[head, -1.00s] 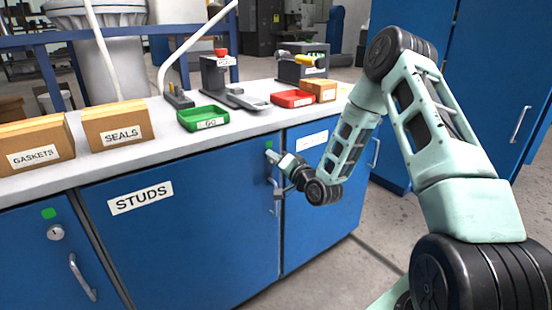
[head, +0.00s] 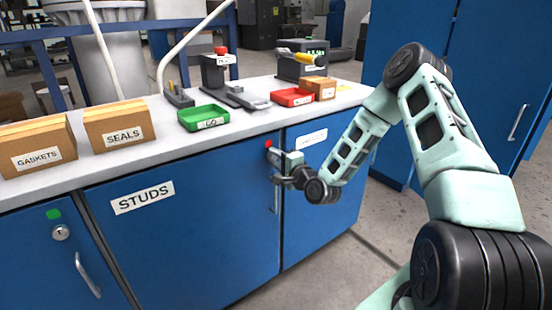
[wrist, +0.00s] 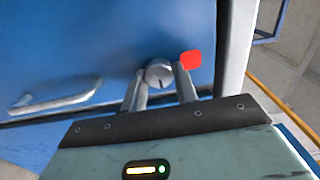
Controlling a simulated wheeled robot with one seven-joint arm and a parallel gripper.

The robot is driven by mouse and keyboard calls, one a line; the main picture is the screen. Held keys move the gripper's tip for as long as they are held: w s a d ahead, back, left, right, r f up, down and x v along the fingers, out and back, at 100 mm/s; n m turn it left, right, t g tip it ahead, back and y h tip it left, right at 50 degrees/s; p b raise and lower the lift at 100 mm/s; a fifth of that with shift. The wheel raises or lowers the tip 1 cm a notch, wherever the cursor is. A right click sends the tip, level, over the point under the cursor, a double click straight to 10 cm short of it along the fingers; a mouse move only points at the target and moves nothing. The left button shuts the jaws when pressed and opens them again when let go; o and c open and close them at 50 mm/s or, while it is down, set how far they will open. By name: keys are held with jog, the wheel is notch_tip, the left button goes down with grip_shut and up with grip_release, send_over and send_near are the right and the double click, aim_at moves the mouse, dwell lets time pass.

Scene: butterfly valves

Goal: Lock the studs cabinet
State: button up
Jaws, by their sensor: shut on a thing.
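The studs cabinet door (head: 190,225) is blue, closed flush and labelled STUDS (head: 142,197). Its round grey lock (wrist: 158,73) shows in the wrist view between my two fingers. My gripper (head: 275,163) is at the upper right corner of this door, and it also shows in the wrist view (wrist: 161,79). It is shut on the lock. A red indicator (head: 268,143) sits just above the lock, and beside a fingertip in the wrist view (wrist: 190,58). The door's handle (head: 276,197) hangs below my gripper; it shows at left in the wrist view (wrist: 58,97).
The left cabinet has its own lock (head: 61,233), handle (head: 88,275) and a green indicator (head: 54,214). The counter above holds a SEALS box (head: 119,124), a GASKETS box (head: 38,148), a green tray (head: 203,117) and a red tray (head: 291,97). Bare floor lies at right.

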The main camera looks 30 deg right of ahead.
dwell(0.4)
jog(key=o, duration=1)
jog(key=shift+s+d+p, duration=0.2)
jog(key=shift+s+p, duration=0.4)
jog(key=shift+s, duration=3.75)
jog(key=shift+s+d+p, duration=0.15)
jog(key=shift+s+p, duration=0.45)
jog(key=shift+s, duration=3.75)
jog(key=shift+a, duration=0.1)
